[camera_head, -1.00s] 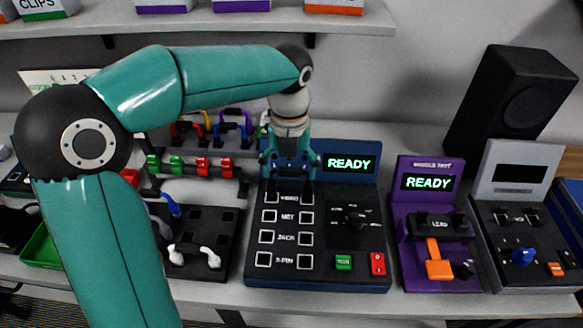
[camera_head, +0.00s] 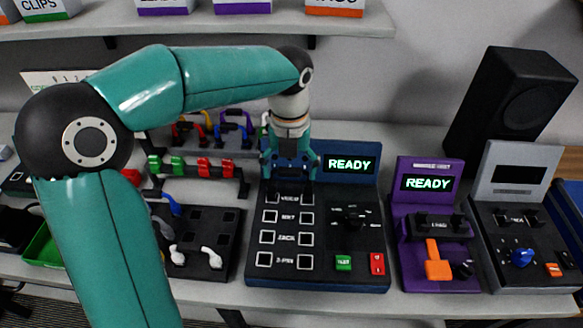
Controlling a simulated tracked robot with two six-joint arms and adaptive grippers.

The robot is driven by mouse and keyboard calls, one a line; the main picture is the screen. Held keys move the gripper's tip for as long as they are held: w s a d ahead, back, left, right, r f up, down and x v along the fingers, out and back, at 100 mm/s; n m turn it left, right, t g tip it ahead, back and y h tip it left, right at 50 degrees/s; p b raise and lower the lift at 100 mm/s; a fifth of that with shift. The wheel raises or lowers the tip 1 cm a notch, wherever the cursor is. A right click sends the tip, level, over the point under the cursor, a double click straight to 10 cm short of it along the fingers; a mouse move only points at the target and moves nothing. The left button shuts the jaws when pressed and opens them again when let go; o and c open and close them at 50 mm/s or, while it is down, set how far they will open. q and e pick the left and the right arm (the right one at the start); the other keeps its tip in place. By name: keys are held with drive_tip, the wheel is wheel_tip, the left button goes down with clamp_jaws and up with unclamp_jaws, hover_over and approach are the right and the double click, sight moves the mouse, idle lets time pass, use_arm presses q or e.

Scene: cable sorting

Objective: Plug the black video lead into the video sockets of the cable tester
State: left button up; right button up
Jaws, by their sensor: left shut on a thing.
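The cable tester (camera_head: 336,272) is a dark blue console with a lit READY screen (camera_head: 349,164) and rows of paired sockets labelled VIDEO, NET, JACK and 3-PIN. My left gripper (camera_head: 290,182) points down at the top row, the video sockets (camera_head: 289,198). It is shut on the black video lead, which is mostly hidden by the fingers and dark against the panel. I cannot tell whether the plugs are seated in the sockets. My right gripper is not in view.
A purple tester (camera_head: 436,281) and a grey-topped console (camera_head: 527,276) stand to the right, with a black speaker behind. A rack of coloured leads (camera_head: 196,169), a black tray with white plugs (camera_head: 206,243) and a green bin (camera_head: 42,247) lie left. A shelf crosses above.

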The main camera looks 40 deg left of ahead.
use_arm(q)
drive_tip(key=shift+f, duration=0.9)
idle(1.7)
drive_tip(key=o, duration=1)
drive_tip(key=shift+r, duration=0.15)
wheel_tip(320, 180, up, 8)
drive_tip(key=p, duration=0.7)
idle(0.3)
